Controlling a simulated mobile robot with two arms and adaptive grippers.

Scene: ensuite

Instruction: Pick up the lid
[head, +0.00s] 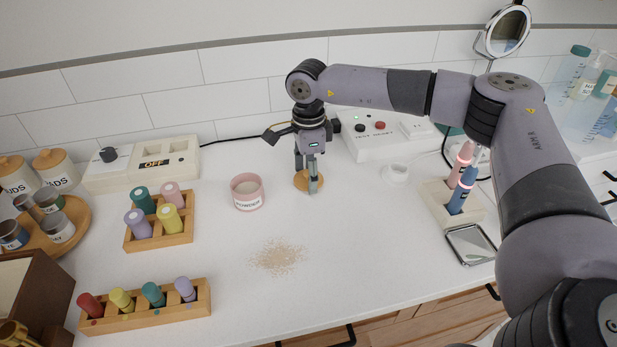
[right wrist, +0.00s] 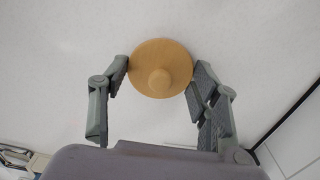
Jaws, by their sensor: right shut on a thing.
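The round wooden lid (head: 302,183) with a small knob is at the middle of the white counter. In the right wrist view the lid (right wrist: 160,70) sits between the two fingers, which touch its rim on both sides. My right gripper (head: 308,178) points down and is shut on the lid. I cannot tell whether the lid is lifted off the counter. A pink open jar (head: 247,204) labelled POWDER stands to the left of the lid. My left gripper is not in view.
Spilled powder (head: 277,257) lies in front of the jar. Wooden racks of coloured pegs (head: 160,236) stand on the left. A white device (head: 376,147) is behind the gripper, a bottle holder (head: 437,203) and small square mirror (head: 470,246) to the right. The front middle counter is otherwise clear.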

